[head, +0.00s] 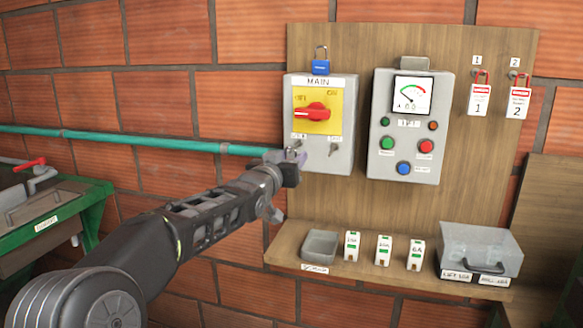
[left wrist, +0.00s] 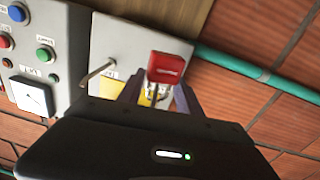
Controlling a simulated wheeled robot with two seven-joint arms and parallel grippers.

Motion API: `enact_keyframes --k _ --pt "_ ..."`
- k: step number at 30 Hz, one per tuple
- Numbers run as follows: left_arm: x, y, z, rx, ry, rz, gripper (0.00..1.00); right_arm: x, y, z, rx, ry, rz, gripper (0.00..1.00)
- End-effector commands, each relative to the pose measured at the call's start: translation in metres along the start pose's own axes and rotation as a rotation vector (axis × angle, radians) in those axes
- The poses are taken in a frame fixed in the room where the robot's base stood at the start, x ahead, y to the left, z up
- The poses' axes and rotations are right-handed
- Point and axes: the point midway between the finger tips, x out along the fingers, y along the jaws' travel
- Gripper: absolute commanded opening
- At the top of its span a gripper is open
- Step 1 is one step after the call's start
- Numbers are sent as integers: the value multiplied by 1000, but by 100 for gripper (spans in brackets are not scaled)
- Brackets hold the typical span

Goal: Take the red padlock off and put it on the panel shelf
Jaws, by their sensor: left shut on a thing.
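The red padlock (left wrist: 170,67) shows in the left wrist view between the fingertips of my left gripper (left wrist: 158,92). My left gripper is shut on it, at the lower left of the grey MAIN switch box (head: 345,95). In the head view the left gripper (head: 292,165) hides the padlock's body. The box has a red handle (head: 312,112) on a yellow plate, and two small hooks or pins low on its face. The wooden panel shelf (head: 284,250) is below the box. My right gripper is not in view.
A blue padlock (head: 320,66) sits on top of the box. A control box (head: 408,125) and two red-and-white tags (head: 479,100) are right. A teal pipe (head: 150,144) runs left.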

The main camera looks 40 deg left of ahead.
Motion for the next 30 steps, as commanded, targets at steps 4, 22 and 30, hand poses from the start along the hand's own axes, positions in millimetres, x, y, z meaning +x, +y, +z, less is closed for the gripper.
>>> enact_keyframes --k 4,22,30 --pt "0 0 0 0 0 0 25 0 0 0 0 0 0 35" --pt "0 0 -1 0 1 0 0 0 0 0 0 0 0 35" --pt "0 2 -15 0 4 2 0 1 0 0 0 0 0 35"
